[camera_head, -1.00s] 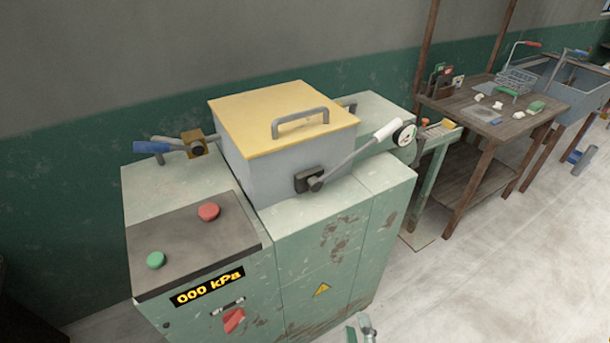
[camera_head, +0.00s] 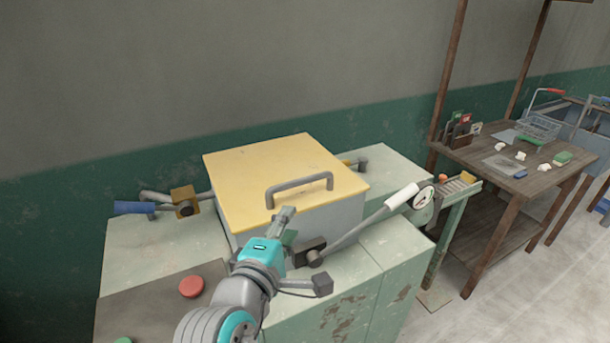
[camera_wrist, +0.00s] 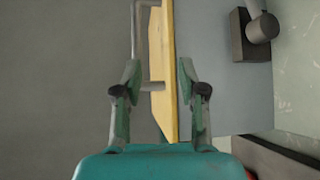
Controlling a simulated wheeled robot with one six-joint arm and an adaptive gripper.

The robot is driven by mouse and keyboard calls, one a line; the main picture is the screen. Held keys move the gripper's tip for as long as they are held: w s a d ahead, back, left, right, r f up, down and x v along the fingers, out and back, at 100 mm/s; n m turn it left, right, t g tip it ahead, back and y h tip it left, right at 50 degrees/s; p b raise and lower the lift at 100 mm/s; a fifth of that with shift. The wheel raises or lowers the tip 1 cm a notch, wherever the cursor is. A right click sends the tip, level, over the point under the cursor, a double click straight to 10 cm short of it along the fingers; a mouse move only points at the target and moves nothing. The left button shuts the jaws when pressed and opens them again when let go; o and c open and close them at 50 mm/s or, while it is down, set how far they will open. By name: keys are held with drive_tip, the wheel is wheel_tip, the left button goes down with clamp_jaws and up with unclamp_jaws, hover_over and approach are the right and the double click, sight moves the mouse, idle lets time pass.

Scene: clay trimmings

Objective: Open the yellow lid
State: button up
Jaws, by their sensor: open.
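The yellow lid (camera_head: 260,170) lies flat and closed on the grey box (camera_head: 325,222), with a grey bar handle (camera_head: 300,185) on top. My gripper (camera_head: 286,224) is at the lid's front edge, just below the handle in the head view. In the wrist view my gripper (camera_wrist: 158,78) is open, with one finger on each side of the yellow lid edge (camera_wrist: 168,60). I cannot tell whether either finger touches the lid or handle.
A lever with a white grip (camera_head: 401,196) stands right of the box, and a blue-gripped lever (camera_head: 134,208) is at left. A red button (camera_head: 191,286) is on the front panel. A wooden table (camera_head: 480,155) with small items stands at the right.

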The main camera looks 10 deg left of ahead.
sight(298, 185)
drive_tip(key=shift+h, duration=0.3)
drive_tip(key=w, duration=0.3)
drive_tip(key=w+r, duration=0.1)
drive_tip(key=w, duration=0.3)
drive_tip(key=w+r, duration=0.1)
drive_tip(key=w, duration=0.3)
drive_tip(key=shift+d, duration=0.4)
clamp_jaws()
